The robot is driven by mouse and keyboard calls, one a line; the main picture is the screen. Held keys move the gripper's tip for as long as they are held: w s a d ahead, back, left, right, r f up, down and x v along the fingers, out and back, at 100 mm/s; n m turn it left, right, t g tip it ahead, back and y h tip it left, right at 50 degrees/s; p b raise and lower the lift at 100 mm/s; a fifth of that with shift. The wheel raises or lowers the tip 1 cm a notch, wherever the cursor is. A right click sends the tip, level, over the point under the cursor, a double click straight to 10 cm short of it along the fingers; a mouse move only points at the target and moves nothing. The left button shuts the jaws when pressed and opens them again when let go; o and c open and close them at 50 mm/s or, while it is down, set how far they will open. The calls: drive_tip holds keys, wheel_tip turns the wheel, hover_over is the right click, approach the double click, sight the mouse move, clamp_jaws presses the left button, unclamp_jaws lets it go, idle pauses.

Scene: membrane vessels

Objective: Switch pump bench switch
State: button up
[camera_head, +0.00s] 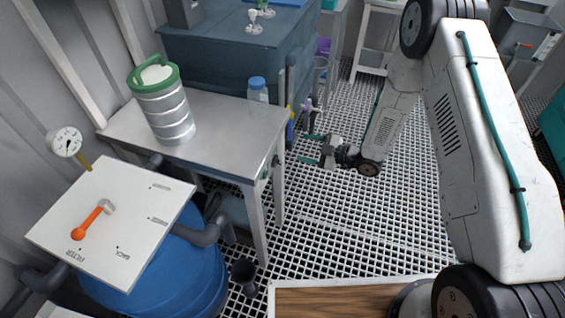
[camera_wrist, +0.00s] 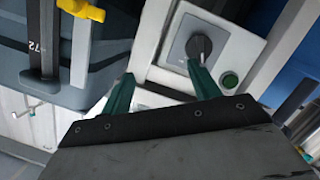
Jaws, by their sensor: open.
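The pump bench switch shows in the wrist view as a dark rotary knob (camera_wrist: 199,47) on a grey plate, set in a white panel (camera_wrist: 238,42). A round green button (camera_wrist: 230,80) sits below and right of the knob. In the head view the bench (camera_head: 215,125) is a metal table, and its switch end faces my gripper, small and seen at a steep angle. My gripper (camera_head: 300,148) is open and empty, to the right of the bench end. In the wrist view the right finger of my gripper (camera_wrist: 160,72) overlaps the knob's lower edge; I cannot tell whether it touches.
A steel canister (camera_head: 165,115) with a green lid and a blue-capped bottle (camera_head: 257,92) stand on the bench. A dark blue tank (camera_head: 215,55) stands behind. An orange lever (camera_head: 92,220) sits on a white panel at left. The grated floor (camera_head: 340,215) is open below my gripper.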

sight(280, 162)
drive_tip(key=s+a+f+y, duration=0.2)
drive_tip(key=s+f+y, duration=0.1)
drive_tip(key=s+f, duration=0.15)
drive_tip(key=shift+n+g, duration=0.3)
drive_tip(key=shift+g, duration=0.1)
drive_tip(key=x, duration=0.7)
drive_tip(key=shift+s+a+r, duration=0.1)
drive_tip(key=shift+s+r, duration=0.25)
drive_tip(key=c, duration=1)
